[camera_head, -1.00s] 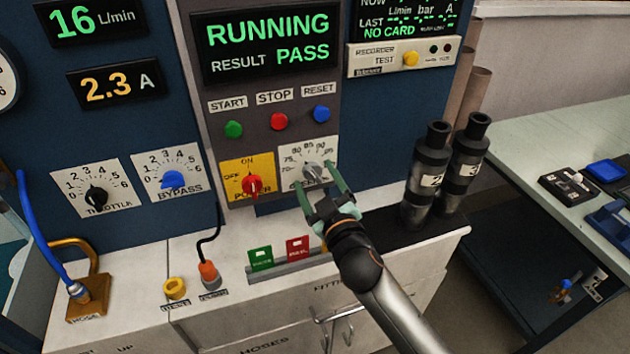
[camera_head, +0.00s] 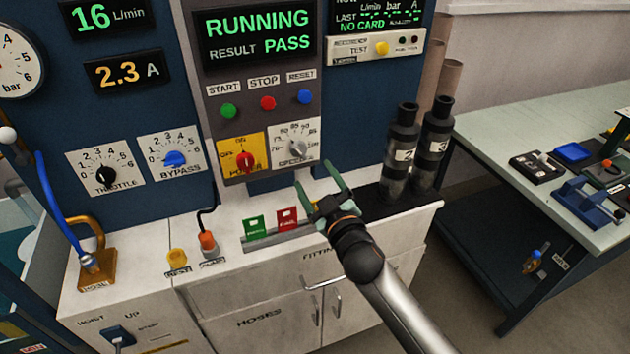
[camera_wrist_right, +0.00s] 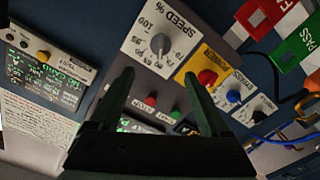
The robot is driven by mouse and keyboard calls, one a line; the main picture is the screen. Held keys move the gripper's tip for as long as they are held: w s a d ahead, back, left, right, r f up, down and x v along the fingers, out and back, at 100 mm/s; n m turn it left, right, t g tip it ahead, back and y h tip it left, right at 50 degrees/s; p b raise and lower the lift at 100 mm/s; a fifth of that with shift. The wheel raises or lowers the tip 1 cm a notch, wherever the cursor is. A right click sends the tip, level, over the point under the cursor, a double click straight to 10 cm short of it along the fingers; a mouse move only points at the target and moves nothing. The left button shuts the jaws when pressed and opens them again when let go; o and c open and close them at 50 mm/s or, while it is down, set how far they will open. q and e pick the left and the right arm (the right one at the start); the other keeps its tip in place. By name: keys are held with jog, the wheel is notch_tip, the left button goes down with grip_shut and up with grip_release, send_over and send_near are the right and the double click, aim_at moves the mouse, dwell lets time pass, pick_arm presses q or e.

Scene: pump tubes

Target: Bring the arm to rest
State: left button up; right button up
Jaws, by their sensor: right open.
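My right gripper (camera_head: 322,186) is open and empty, with its two green fingers spread apart. In the head view it is just in front of and below the speed dial (camera_head: 296,140), apart from it. In the right wrist view the open fingers (camera_wrist_right: 160,100) point toward the panel, and the speed dial (camera_wrist_right: 160,45) shows beyond them with nothing between the fingertips. My right arm comes in from the bottom right. My left gripper is not in view.
The bench top (camera_head: 140,235) carries a green tag (camera_head: 254,228), a red tag (camera_head: 287,217), and two black cylinders (camera_head: 402,150). The display (camera_head: 258,32) reads RUNNING, RESULT PASS. A side table (camera_head: 500,140) with parts stands right; floor between is clear.

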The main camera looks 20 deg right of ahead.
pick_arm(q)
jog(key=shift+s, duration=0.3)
pick_arm(e)
jog(key=shift+s, duration=0.25)
jog(key=shift+f, duration=0.1)
jog(key=s+f+m+g+y, duration=0.1)
jog(key=s+f+m+g, duration=0.3)
jog(key=s+f, duration=2.3)
jog(key=s+g, duration=0.1)
jog(key=g, duration=0.3)
jog(key=shift+s+a+m+g, duration=0.25)
jog(key=shift+a+m+g, duration=0.05)
jog(key=shift+a, duration=0.05)
dwell(1.8)
